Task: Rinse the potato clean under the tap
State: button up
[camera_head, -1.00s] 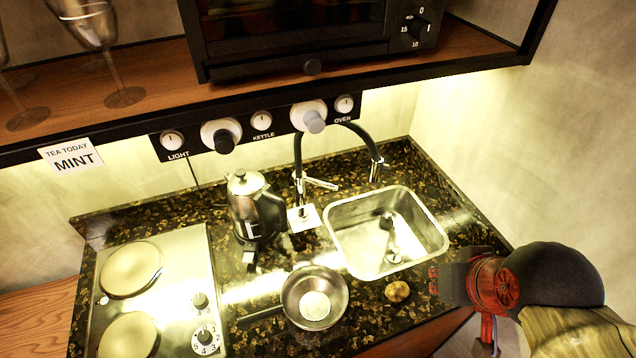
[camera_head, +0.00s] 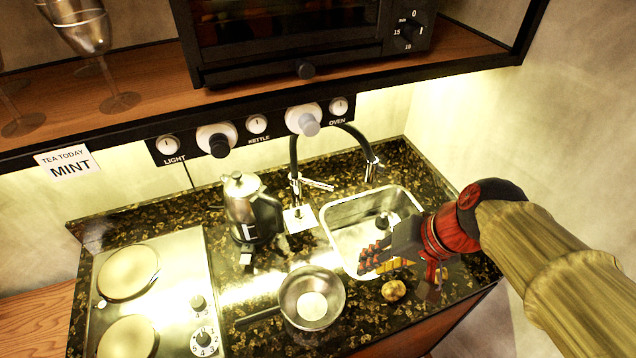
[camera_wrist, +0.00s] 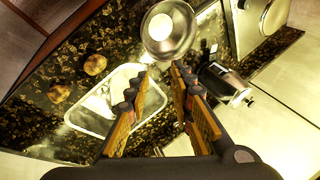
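A brown potato (camera_head: 394,290) lies on the dark speckled counter in front of the sink (camera_head: 336,250). The wrist view shows two round brown potatoes on the counter, one (camera_wrist: 95,64) closer to the pan and one (camera_wrist: 59,93) farther off. The black curved tap (camera_head: 295,165) stands behind the sink, its spout (camera_head: 371,172) over the basin's back edge. No water stream shows. My gripper (camera_head: 372,260) hangs over the sink's front right part, up and right of the potato. In the wrist view its fingers (camera_wrist: 160,73) are apart with nothing between them.
A metal pan (camera_head: 312,298) sits left of the potato, and a kettle (camera_head: 250,208) stands left of the tap. A hob (camera_head: 192,262) fills the counter's left. A shelf with an oven (camera_head: 300,40) and glasses (camera_head: 85,35) overhangs the back; a knob panel (camera_head: 256,125) runs beneath it.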

jog(key=shift+o, duration=0.7)
jog(key=w+a+f+m+y, duration=0.2)
jog(key=w+a+m+y, duration=0.1)
jog(key=w+a, duration=0.4)
jog(key=shift+w+a+g+y+p, duration=0.35)
jog(key=shift+w+y, duration=0.3)
jog(key=shift+y, duration=0.25)
jog(key=m+t+y+p, duration=0.2)
jog(key=m+t+y, duration=0.1)
jog(key=m+t, duration=0.55)
send_near(326, 187)
jog(key=shift+m+g, duration=0.6)
jog(key=shift+m, duration=0.05)
jog(key=x, duration=0.4)
jog(key=shift+w+a+r, duration=0.15)
jog(key=shift+w+a, duration=0.05)
jog(key=shift+w, duration=0.3)
jog(key=b+x, duration=0.1)
jog(key=x, duration=0.6)
jog(key=shift+w+a, duration=0.15)
jog(key=shift+a, duration=0.1)
jog(key=c, duration=0.4)
jog(key=c, duration=0.3)
